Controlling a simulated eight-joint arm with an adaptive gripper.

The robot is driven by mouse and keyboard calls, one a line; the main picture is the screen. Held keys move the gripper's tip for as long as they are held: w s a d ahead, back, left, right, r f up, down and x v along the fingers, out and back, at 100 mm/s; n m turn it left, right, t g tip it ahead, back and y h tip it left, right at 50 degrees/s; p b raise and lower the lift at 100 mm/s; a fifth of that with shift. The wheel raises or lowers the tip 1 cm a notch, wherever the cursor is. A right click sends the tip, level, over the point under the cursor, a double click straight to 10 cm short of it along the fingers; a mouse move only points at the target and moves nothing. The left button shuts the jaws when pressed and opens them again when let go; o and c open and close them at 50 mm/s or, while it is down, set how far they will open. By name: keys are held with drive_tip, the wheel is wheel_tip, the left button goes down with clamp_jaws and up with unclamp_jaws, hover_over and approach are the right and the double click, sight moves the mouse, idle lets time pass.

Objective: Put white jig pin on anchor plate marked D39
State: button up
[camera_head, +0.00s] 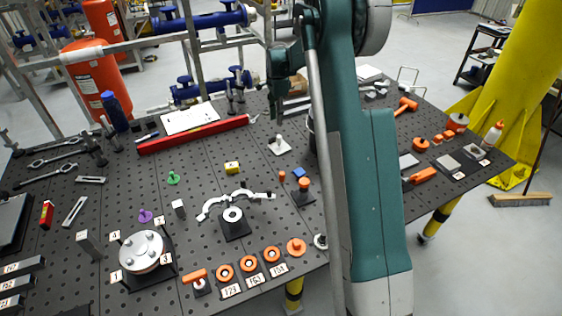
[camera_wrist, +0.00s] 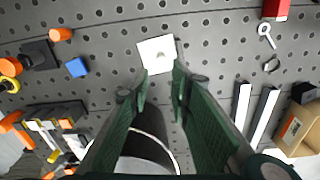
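A white jig pin on a square white base (camera_head: 279,146) stands upright near the middle of the dark perforated table. In the wrist view its white base (camera_wrist: 155,50) lies just beyond my fingertips. My gripper (camera_head: 277,112) hangs above the pin in the head view. Its two green fingers (camera_wrist: 160,84) are apart, with nothing clearly held between them. Labelled flat plates lie at the right of the table, among them a grey plate (camera_head: 447,161). Their marks are too small to read, so I cannot tell which is D39.
A dark cylinder (camera_wrist: 150,140) stands close beside my fingers. A blue cube (camera_head: 299,173) and a small orange peg (camera_head: 282,176) lie nearby. A red bar (camera_head: 193,135) lies behind to the left. Labelled orange rings (camera_head: 248,264) line the front edge.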

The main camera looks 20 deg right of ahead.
drive_tip(key=s+a+r+n+t, duration=0.2)
drive_tip(key=s+a+r+n, duration=0.4)
drive_tip(key=s+r, duration=0.5)
drive_tip(key=s+a+r+n+t, duration=0.1)
drive_tip(key=s+a+r+n, duration=0.2)
drive_tip(key=s+a+r, duration=0.65)
drive_tip(key=s+a+f+n+t, duration=0.1)
drive_tip(key=s+a+n, duration=0.1)
drive_tip(key=s, duration=0.8)
drive_tip(key=s+a+f+n+t, duration=0.1)
drive_tip(key=s+n, duration=0.4)
drive_tip(key=s, duration=0.6)
drive_tip(key=s+a+f+n+t, duration=0.1)
drive_tip(key=s+a+n+t, duration=0.1)
drive_tip(key=s, duration=0.9)
drive_tip(key=shift+a+n, duration=0.8)
drive_tip(key=shift+a, duration=0.25)
drive_tip(key=shift+s, duration=0.1)
wheel_tip(320, 180, down, 11)
drive_tip(key=b, duration=1.1)
